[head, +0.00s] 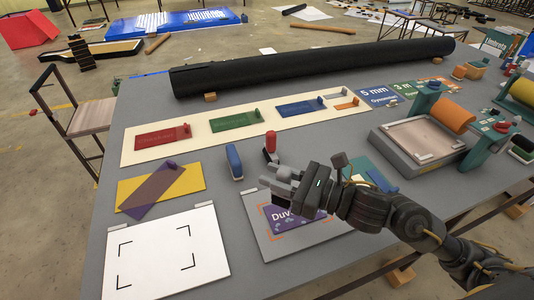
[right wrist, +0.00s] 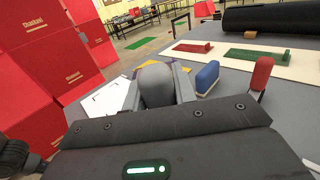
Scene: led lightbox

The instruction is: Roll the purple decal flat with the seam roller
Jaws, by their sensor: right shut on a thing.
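The purple decal (head: 283,217) with white lettering lies on a grey panel (head: 260,245) at the lower middle of the head view, within an orange outline. My right gripper and forearm cover part of it. My right gripper (head: 283,183) is above the panel's far edge, by the decal. In the right wrist view it is shut on a grey, rounded piece (right wrist: 156,84), apparently the seam roller's handle. The roller's wheel is hidden, and I cannot tell whether it touches the decal. My left gripper is not in view.
Blue (head: 234,161) and red (head: 270,147) upright tools stand just beyond the gripper. A white sheet with corner marks (head: 165,255) and a yellow panel (head: 190,179) lie left. A long black roll (head: 310,68) spans the back. A framed tray (head: 400,165) stands right.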

